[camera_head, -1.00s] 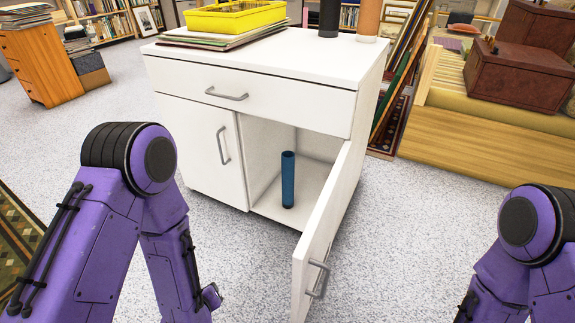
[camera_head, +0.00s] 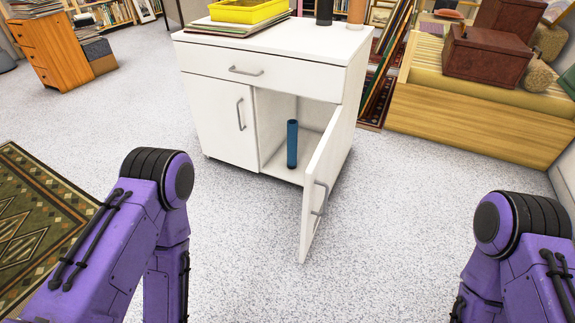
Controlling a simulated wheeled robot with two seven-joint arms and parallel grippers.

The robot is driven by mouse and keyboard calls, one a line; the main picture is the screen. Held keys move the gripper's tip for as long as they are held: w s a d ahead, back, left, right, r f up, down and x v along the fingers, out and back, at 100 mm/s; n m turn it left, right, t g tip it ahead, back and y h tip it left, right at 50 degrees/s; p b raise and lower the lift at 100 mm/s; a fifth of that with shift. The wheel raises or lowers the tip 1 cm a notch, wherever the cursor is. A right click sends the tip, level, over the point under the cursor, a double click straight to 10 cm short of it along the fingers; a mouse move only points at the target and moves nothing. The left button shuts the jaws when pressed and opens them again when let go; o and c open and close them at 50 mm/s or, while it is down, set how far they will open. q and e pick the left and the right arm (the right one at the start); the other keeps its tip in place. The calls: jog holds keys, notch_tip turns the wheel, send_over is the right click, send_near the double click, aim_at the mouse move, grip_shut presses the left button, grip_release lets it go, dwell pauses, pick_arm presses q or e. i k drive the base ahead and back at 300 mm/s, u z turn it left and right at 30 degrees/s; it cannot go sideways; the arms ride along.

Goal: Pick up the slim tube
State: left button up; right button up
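The slim tube (camera_head: 292,144) is dark blue and stands upright on the floor of the open right compartment of a white cabinet (camera_head: 222,118). The cabinet's right door (camera_head: 322,190) is swung open toward me and stands to the right of the tube. My two purple arms show at the lower left and lower right. Both grippers are below the picture, away from the tube, so I cannot see their fingers.
A yellow tray (camera_head: 248,11) and a dark cylinder (camera_head: 324,12) stand on the cabinet top. A wooden bench (camera_head: 480,120) with brown boxes is at the right. A patterned rug (camera_head: 40,225) lies at the left. The speckled floor before the cabinet is clear.

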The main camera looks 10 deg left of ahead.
aim_at(292, 146)
jog(key=k, duration=0.25)
jog(key=u, duration=0.7)
jog(key=i, duration=1.1)
jog(key=z, duration=1.65)
